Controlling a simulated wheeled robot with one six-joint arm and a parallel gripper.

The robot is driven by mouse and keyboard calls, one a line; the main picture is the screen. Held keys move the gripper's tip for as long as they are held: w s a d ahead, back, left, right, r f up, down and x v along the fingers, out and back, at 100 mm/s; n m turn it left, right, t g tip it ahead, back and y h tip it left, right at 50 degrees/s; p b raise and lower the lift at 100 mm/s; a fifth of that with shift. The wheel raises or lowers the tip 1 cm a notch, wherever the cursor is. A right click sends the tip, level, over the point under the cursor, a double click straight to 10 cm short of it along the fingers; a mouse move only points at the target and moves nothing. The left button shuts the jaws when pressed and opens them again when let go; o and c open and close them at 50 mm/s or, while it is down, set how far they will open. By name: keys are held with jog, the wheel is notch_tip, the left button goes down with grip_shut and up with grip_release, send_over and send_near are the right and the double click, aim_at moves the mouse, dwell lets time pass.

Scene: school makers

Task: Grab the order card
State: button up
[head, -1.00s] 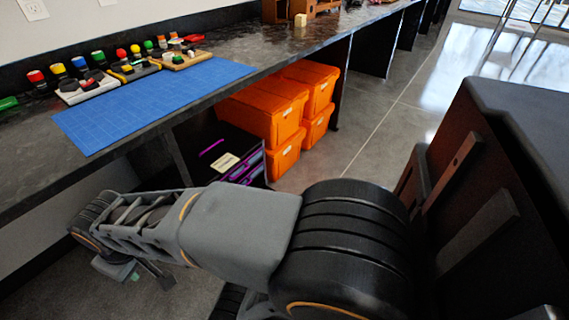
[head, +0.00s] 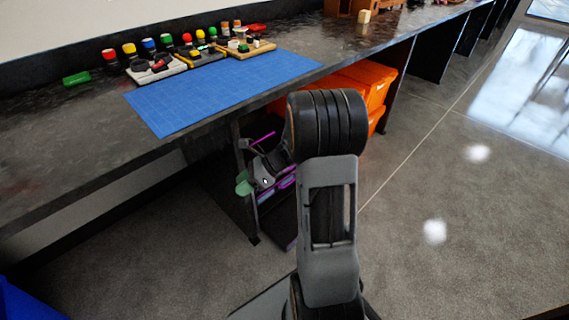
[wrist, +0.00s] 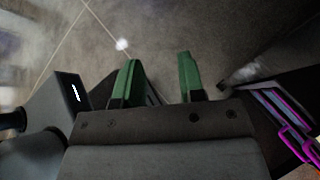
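The order card is not visible in either view now; my arm covers part of the dark shelf area under the counter where a small cream card showed earlier. My gripper (head: 244,183), with green fingertips, is beside the purple-edged items (head: 278,186) under the counter. In the wrist view my gripper (wrist: 158,72) has its two green fingers apart, with only grey floor showing between them. The purple-edged items (wrist: 288,115) lie to the right of the fingers there.
A dark counter (head: 60,140) runs above, carrying a blue mat (head: 220,92), button boards (head: 155,68) and a small wooden block (head: 363,16). Orange bins (head: 370,82) stand under it, behind my arm. The floor to the right is clear.

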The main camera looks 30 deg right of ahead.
jog(key=w+d+f+m+t+h, duration=0.2)
jog(key=d+f+m+t+h, duration=0.2)
jog(key=d+f+m+t, duration=0.65)
jog(key=w+d+f+m+t+h, duration=0.35)
jog(key=d+f+m, duration=0.25)
jog(key=d+m, duration=0.95)
jog(key=shift+m+h, duration=0.25)
jog(key=shift+m, duration=0.65)
jog(key=shift+w+a+r+b, duration=0.1)
jog(key=shift+w+a+b, duration=0.4)
jog(key=shift+w, duration=0.95)
jog(key=shift+w+a+f+b, duration=0.1)
jog(key=shift+w+a+b, duration=0.4)
jog(key=shift+w, duration=0.95)
jog(key=shift+w+a+r+b, duration=0.1)
jog(key=shift+w+a+b, duration=0.4)
jog(key=shift+w, duration=0.95)
jog(key=shift+d, duration=0.2)
grip_shut()
notch_tip(320, 180, up, 3)
jog(key=shift+f+p, duration=0.15)
jog(key=shift+p, duration=0.75)
jog(key=shift+f, duration=0.1)
